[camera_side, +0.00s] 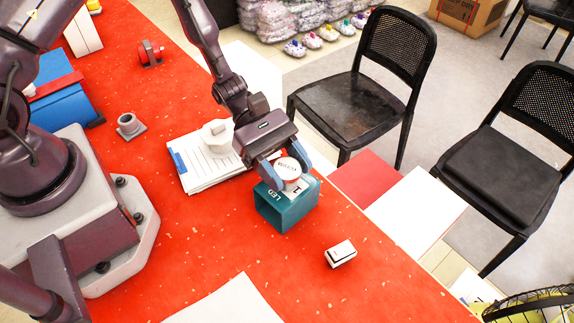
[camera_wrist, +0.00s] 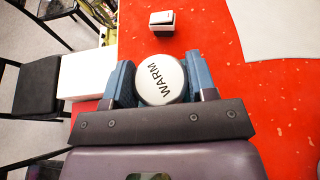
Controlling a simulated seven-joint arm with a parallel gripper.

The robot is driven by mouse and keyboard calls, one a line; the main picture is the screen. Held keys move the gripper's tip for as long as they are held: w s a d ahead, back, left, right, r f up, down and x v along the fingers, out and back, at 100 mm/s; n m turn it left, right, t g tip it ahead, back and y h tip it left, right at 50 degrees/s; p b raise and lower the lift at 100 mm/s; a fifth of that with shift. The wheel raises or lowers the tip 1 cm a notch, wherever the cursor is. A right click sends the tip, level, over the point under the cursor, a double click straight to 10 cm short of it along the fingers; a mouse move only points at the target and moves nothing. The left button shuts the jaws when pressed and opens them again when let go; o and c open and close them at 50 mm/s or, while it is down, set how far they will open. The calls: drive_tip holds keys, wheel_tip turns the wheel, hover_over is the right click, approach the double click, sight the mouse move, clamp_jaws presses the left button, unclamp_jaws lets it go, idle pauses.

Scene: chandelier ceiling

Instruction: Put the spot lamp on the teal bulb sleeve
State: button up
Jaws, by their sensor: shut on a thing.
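The spot lamp (camera_side: 288,168) is white and round, with dark lettering on its face. My gripper (camera_side: 291,174) is shut on it, with one blue finger on each side. In the wrist view the lamp (camera_wrist: 161,80) reads "WARM" between the two fingers (camera_wrist: 160,84). The teal bulb sleeve (camera_side: 289,215) is a box-like holder marked "LED" on the red table. The lamp is at the sleeve's top, with its lower part at the sleeve's upper edge. I cannot tell how far it sits in. The sleeve is hidden in the wrist view.
A small white block (camera_side: 341,253) lies on the red table (camera_side: 200,262), front right of the sleeve. A stack of papers (camera_side: 205,165) with a pale round object (camera_side: 217,135) is behind left. A grey socket piece (camera_side: 130,125) stands farther left. Black chairs (camera_side: 372,85) stand beyond the table edge.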

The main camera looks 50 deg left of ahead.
drive_tip(key=shift+f, duration=0.15)
drive_tip(key=o, duration=0.9)
drive_tip(key=shift+o, duration=0.2)
drive_tip(key=shift+a+r, duration=0.15)
drive_tip(key=shift+r, duration=0.1)
drive_tip(key=v, duration=1.2)
drive_tip(key=s+a+r+m+t+y, duration=0.2)
drive_tip(key=s+r+m+y, duration=0.4)
drive_tip(key=r+m, duration=0.3)
drive_tip(key=s+a+r+m+t+y, duration=0.3)
drive_tip(key=s+r+m+y, duration=0.3)
drive_tip(key=r+m, duration=0.3)
wheel_tip(320, 180, up, 3)
drive_tip(key=shift+s+a+t+y, duration=0.2)
drive_tip(key=shift+a+t+y, duration=0.15)
drive_tip(key=shift+y, duration=0.35)
